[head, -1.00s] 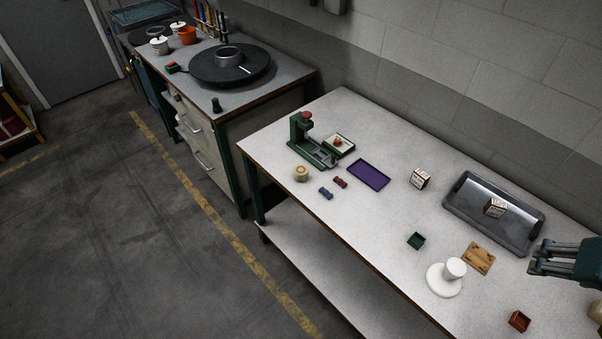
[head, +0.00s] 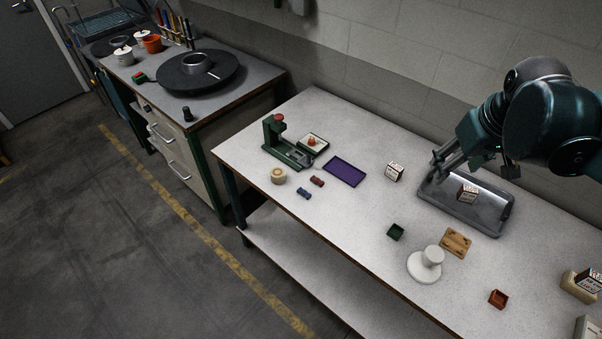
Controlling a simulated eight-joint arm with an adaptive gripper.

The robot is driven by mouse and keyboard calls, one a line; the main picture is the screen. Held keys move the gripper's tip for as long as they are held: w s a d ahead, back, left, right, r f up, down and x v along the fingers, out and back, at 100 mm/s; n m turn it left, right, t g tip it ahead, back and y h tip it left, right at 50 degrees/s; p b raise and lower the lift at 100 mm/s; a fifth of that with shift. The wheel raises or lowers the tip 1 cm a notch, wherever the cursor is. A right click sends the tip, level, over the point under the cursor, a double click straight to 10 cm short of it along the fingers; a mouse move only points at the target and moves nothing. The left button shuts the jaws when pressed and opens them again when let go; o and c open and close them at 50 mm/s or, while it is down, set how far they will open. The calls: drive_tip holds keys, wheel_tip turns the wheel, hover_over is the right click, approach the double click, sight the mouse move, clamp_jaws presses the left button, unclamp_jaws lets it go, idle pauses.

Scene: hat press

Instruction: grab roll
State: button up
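A cream, round roll-like thing (head: 278,175) lies on the white table near its left front edge, in front of the green press (head: 287,148). My gripper (head: 437,165) is above the left part of the grey metal tray, well to the right of the roll. Its fingers point left and downward and look apart, with nothing seen between them.
The metal tray (head: 494,220) holds a small printed box (head: 467,193); another box (head: 395,171) stands to its left. A purple tray (head: 345,171), red block (head: 317,181) and blue block (head: 304,193) lie near the roll. A white stand (head: 425,266) is in front.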

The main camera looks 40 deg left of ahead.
drive_tip(key=w+a+f+n+g, duration=0.1)
drive_tip(key=w+a+f+n, duration=0.15)
drive_tip(key=a, duration=1.15)
drive_tip(key=n+g+h+p, duration=0.2)
drive_tip(key=n+g, duration=0.1)
drive_tip(key=n, duration=0.6)
hover_over(278, 171)
drive_tip(key=f, duration=1.9)
drive_tip(key=shift+w+d+f, duration=0.3)
drive_tip(key=shift+f, duration=0.05)
drive_tip(key=shift+s+a+f+n, duration=0.25)
drive_tip(key=shift+s+a+f, duration=0.1)
drive_tip(key=shift+f, duration=1.25)
